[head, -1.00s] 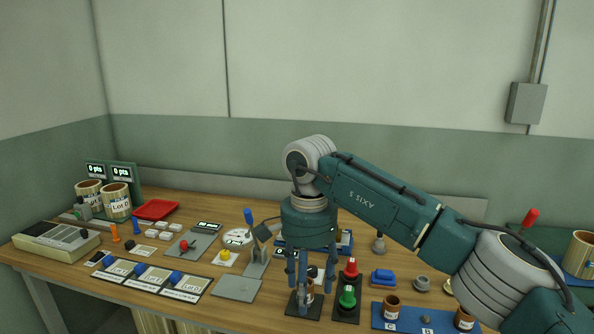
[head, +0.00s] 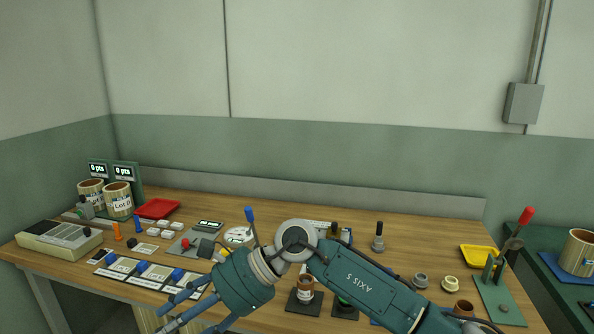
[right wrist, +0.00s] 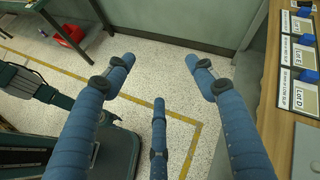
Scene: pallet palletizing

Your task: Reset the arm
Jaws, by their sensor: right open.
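My right arm (head: 365,285) comes in from the lower right of the head view. Its right gripper (head: 180,312) points down and left over the front edge of the wooden table (head: 400,208). In the right wrist view its blue fingers (right wrist: 160,78) are spread apart, with nothing between them. Below them I see the speckled floor (right wrist: 185,65) with a yellow line. My left gripper is not in view.
A red tray (head: 157,208) lies at the left, and a yellow tray (head: 476,256) and a red-handled lever (head: 525,217) stand at the right. The table's back strip is fairly clear.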

